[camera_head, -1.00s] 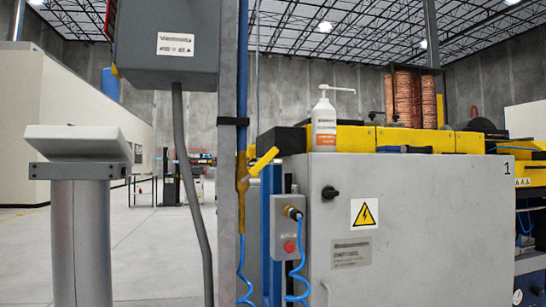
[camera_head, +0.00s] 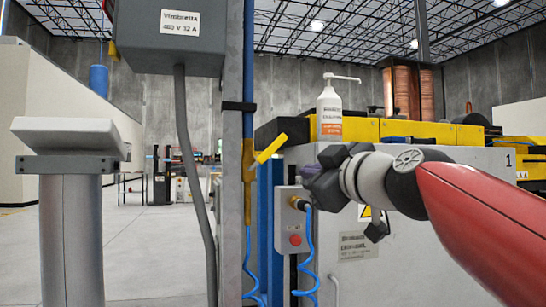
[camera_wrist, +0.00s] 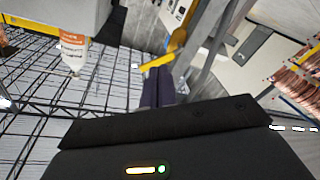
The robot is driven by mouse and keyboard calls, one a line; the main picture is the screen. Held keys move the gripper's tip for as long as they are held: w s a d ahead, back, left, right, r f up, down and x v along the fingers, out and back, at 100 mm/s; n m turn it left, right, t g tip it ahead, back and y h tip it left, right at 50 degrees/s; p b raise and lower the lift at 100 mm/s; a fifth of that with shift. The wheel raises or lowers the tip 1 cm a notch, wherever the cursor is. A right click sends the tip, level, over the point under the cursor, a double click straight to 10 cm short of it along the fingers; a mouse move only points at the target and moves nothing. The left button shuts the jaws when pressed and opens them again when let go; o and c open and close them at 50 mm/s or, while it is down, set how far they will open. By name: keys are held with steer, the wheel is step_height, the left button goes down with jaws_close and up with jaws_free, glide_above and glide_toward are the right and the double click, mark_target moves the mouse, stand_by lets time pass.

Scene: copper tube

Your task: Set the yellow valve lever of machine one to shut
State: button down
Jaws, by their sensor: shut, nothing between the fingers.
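The yellow valve lever (camera_head: 270,148) slants up and to the right from its yellow valve body (camera_head: 247,185) on the blue pipe beside the grey post. The grey cabinet marked 1 (camera_head: 375,280) stands to the right. My gripper (camera_head: 308,173) is in front of the cabinet, just right of and below the lever, shut and empty. In the wrist view the picture is turned over; the lever (camera_wrist: 157,62) shows just beyond the dark fingers (camera_wrist: 158,90). Whether they touch it I cannot tell. My arm hides part of the cabinet front.
A grey box with a red button (camera_head: 294,240) and blue coiled hoses sits close below my gripper. A white pump bottle (camera_head: 329,112) stands on the cabinet's top edge. A grey electrical box (camera_head: 168,38) hangs upper left. Open floor lies left of the post.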

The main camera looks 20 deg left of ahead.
steer(key=a+r+n+t+y, duration=0.1)
steer(key=a+r+n+y, duration=0.15)
steer(key=a+r, duration=0.35)
step_height(320, 180, up, 4)
steer(key=p, duration=0.4)
glide_above(266, 153)
steer(key=s, duration=0.3)
steer(key=shift+n, duration=0.25)
steer(key=shift+w+d+f+b, duration=0.25)
steer(key=shift+d+f+b, duration=0.15)
steer(key=shift+f, duration=0.2)
steer(key=shift+w+d+f+b, duration=0.3)
steer(key=shift+f+b, duration=0.2)
steer(key=shift+f, duration=0.1)
steer(key=shift+w+d+f+b, duration=0.3)
steer(key=shift+f+b, duration=0.15)
steer(key=shift+f, duration=0.15)
steer(key=shift+a, duration=0.15)
